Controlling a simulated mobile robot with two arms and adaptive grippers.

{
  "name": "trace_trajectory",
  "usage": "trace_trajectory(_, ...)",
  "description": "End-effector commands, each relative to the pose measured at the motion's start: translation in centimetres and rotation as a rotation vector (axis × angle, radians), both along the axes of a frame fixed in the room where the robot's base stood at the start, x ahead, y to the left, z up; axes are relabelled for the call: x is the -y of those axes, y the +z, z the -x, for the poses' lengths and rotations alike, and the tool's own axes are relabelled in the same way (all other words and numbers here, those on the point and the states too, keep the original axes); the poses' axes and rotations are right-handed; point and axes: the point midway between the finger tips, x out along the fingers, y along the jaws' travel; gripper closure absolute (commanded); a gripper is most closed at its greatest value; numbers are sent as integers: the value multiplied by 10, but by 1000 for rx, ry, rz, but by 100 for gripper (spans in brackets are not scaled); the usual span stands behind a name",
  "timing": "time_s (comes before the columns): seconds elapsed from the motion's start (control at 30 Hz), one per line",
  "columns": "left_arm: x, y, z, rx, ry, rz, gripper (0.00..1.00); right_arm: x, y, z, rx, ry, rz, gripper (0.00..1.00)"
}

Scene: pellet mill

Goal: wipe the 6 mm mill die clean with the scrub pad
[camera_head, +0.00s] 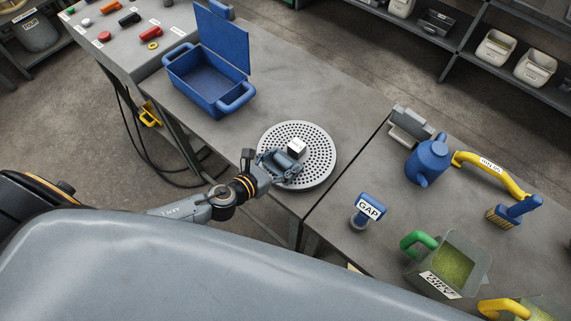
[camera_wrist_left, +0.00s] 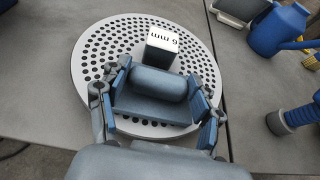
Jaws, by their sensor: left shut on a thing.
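The 6 mm mill die (camera_head: 322,150) is a round grey plate full of holes, lying flat on the grey bench. My left gripper (camera_head: 284,163) is over the near left part of the die. It is shut on the scrub pad (camera_wrist_left: 158,85), a blue-grey piece with a rounded grip on a flat base. The pad is at the die's face, close to the block; I cannot tell whether it touches. The die also shows in the left wrist view (camera_wrist_left: 90,52). My right gripper is not in view.
An open blue box (camera_head: 181,94) stands behind on the left. A "GAP" tool (camera_head: 369,207), a blue can (camera_head: 428,160), a brush (camera_head: 513,211) and a green-handled scoop (camera_head: 450,262) are on the bench at right. Bare bench lies between box and die.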

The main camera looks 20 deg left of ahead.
Motion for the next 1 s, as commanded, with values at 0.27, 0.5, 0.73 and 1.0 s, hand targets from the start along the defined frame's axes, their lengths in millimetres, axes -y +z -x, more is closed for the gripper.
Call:
trace_trajectory(0.27,-3,-1,-1,-2,1,-1,92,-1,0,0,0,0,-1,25)
trace_trajectory(0.5,-13,-2,-4,-1,1,-4,92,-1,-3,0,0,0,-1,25)
trace_trajectory(0.73,-36,-2,-13,0,2,-4,92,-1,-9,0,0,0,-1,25)
trace_trajectory(1.0,-43,-1,-15,-1,1,-2,92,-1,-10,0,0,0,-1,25)
